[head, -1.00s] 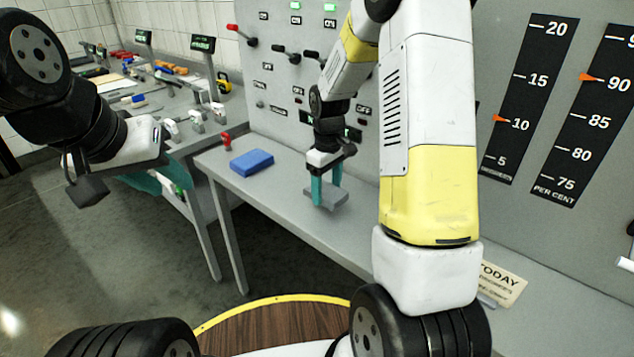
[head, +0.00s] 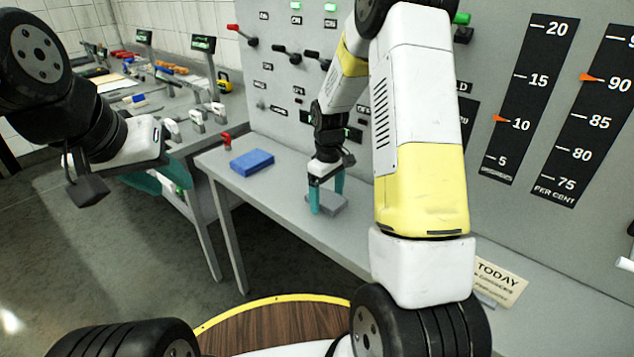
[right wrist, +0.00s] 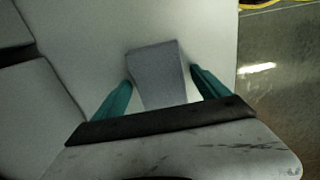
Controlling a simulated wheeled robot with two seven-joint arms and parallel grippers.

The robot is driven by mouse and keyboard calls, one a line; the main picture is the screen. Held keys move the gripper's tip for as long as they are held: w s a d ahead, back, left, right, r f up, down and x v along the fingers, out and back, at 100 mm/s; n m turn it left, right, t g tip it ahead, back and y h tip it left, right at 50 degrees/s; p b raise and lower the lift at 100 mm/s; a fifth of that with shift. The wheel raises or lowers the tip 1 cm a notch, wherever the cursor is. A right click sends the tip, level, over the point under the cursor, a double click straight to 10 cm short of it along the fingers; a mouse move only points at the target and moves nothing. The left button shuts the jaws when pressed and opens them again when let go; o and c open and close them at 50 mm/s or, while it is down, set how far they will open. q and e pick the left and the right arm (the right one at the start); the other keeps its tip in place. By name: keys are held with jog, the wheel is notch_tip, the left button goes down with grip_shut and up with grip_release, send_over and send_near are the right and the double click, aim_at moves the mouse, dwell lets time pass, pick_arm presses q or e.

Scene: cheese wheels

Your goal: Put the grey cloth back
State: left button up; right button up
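The grey cloth (head: 328,204) is a flat grey block shape at the bench, below my right gripper (head: 327,204). In the right wrist view the cloth (right wrist: 158,78) lies between the two teal fingers of the right gripper (right wrist: 162,76). The fingers are spread on either side of it, with a narrow gap at the right finger and the left one very close to its edge. My left gripper (head: 172,190) hangs at the left over the floor, fingers apart, with nothing seen in it.
A blue block (head: 252,162) lies on the grey bench (head: 280,195), left of the right gripper, near a small red-topped thing (head: 226,141). A panel with levers and gauges (head: 490,60) rises behind. A cluttered second table (head: 180,135) stands at the left.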

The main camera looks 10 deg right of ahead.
aim_at(327, 198)
notch_tip(327, 198, up, 12)
jog(key=s+a+r+m+t+y, duration=0.1)
jog(key=s+r+m+t, duration=0.2)
jog(key=s+r, duration=0.8)
jog(key=s+r+m+t, duration=0.1)
jog(key=s+m, duration=0.1)
jog(key=s, duration=0.4)
jog(key=s+a+r+m+t+y, duration=0.1)
jog(key=s+r+m+t, duration=0.1)
jog(key=s, duration=0.5)
jog(key=shift+a, duration=0.25)
